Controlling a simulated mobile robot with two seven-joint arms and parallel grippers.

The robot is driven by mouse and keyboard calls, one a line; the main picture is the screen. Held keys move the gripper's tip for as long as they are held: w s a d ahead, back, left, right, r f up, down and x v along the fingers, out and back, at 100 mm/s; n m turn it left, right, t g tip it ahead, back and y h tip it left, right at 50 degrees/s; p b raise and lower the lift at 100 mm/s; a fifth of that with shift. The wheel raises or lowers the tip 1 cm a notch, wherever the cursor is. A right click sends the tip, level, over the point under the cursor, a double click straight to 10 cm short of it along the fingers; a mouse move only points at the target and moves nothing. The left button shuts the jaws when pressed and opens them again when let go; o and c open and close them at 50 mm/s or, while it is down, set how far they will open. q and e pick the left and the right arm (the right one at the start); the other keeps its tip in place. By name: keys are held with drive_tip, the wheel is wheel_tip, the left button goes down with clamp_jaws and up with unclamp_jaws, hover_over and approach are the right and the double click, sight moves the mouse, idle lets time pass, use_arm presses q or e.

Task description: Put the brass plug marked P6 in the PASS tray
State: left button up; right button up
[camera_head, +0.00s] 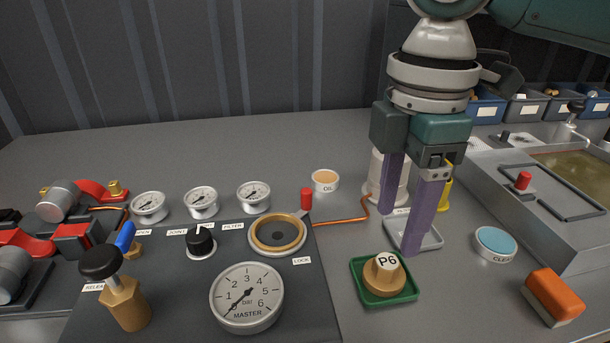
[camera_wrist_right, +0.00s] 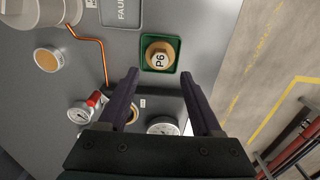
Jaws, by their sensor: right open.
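The brass plug (camera_head: 384,275) marked P6 sits upright in a small green tray (camera_head: 411,294), whose lettering I cannot see. In the right wrist view the plug (camera_wrist_right: 159,54) stands inside the green tray (camera_wrist_right: 147,44), just ahead of my fingers. My right gripper (camera_head: 401,233) is open and empty, its purple fingers pointing down, above and behind the plug, apart from it. It also shows in the right wrist view (camera_wrist_right: 158,75). A pale grey tray (camera_head: 432,238) lies behind; its lettering starts "FAUL" in the right wrist view (camera_wrist_right: 121,12). My left gripper is not in view.
A gauge panel (camera_head: 300,318) with a copper pipe (camera_head: 343,220) is at left. A blue-topped CLEAN pot (camera_head: 495,244), an orange block (camera_head: 553,296) and a grey basin (camera_head: 530,225) are at right. An OIL pot (camera_head: 325,180) stands behind.

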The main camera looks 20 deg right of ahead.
sight(387, 262)
wheel_tip(387, 262, up, 5)
drive_tip(key=s+a+f+m+y, duration=0.1)
drive_tip(key=s+a+f, duration=0.1)
drive_tip(key=a, duration=0.1)
drive_tip(key=s+a+f+m+t+y, duration=0.1)
drive_tip(key=s+a+f+m, duration=0.1)
drive_tip(key=s+a+f, duration=0.1)
drive_tip(key=s+a+f+m+t+y, duration=0.1)
drive_tip(key=s+a+f, duration=0.1)
drive_tip(key=a, duration=0.3)
drive_tip(key=shift+s+f+m+p, duration=0.3)
drive_tip(key=shift+s+f+m, duration=0.05)
drive_tip(key=shift+f+m, duration=0.05)
drive_tip(key=s+d+f+m+t+h, duration=0.1)
drive_tip(key=s+d+f+m+h, duration=0.1)
drive_tip(key=s+d+m, duration=0.6)
drive_tip(key=shift+s+m+t+h, duration=0.15)
drive_tip(key=shift+m+t+h, duration=0.15)
drive_tip(key=shift+m+h, duration=0.1)
wheel_tip(387, 262, up, 47)
drive_tip(key=p, duration=4.6)
drive_tip(key=shift+p, duration=0.3)
drive_tip(key=shift+a+f, duration=0.1)
